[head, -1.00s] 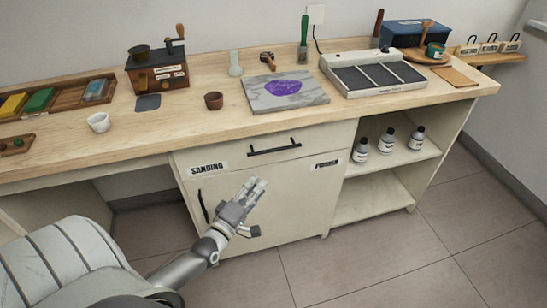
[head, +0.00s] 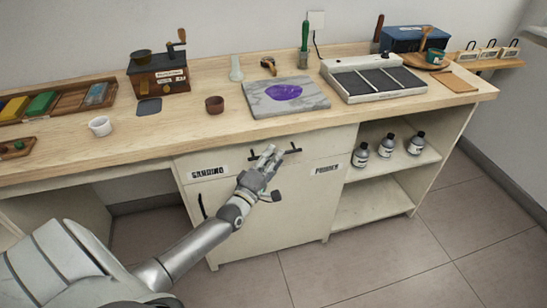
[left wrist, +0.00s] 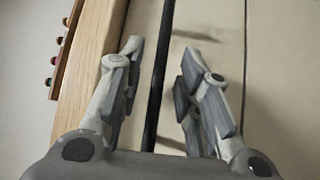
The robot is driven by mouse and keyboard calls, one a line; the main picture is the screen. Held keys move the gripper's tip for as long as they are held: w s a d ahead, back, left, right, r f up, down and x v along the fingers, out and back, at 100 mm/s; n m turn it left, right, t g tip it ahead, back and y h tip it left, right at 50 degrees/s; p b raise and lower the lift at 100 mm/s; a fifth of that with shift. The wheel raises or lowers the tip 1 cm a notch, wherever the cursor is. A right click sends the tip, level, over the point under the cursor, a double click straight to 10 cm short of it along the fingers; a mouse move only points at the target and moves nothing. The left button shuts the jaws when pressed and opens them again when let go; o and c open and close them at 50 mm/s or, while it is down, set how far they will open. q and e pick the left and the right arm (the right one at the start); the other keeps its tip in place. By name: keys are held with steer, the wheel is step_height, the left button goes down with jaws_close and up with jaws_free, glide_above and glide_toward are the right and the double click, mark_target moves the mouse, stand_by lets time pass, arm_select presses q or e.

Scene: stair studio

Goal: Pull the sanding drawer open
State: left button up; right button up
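The sanding drawer (head: 225,160) is the wide cream drawer under the bench top, with a "SANDING" label (head: 208,172) on its left. Its front sits flush with the cabinet, so it looks shut. Its black bar handle (head: 292,151) is partly hidden behind my left gripper (head: 269,157). In the left wrist view the handle (left wrist: 157,85) runs as a dark bar between the two spread fingers of my left gripper (left wrist: 160,55). The gripper is open, with a gap on each side of the bar. My right gripper is in no view.
A cabinet door with a black handle (head: 202,205) lies below the drawer. Open shelves (head: 385,175) with several bottles stand to the right. The bench top (head: 200,110) holds a white cup (head: 100,126), a stone slab (head: 310,98) and tools. The floor in front is clear.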

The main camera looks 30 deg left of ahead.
arm_select(q)
steer(key=shift+w, duration=0.3)
jaws_close()
stand_by(0.3)
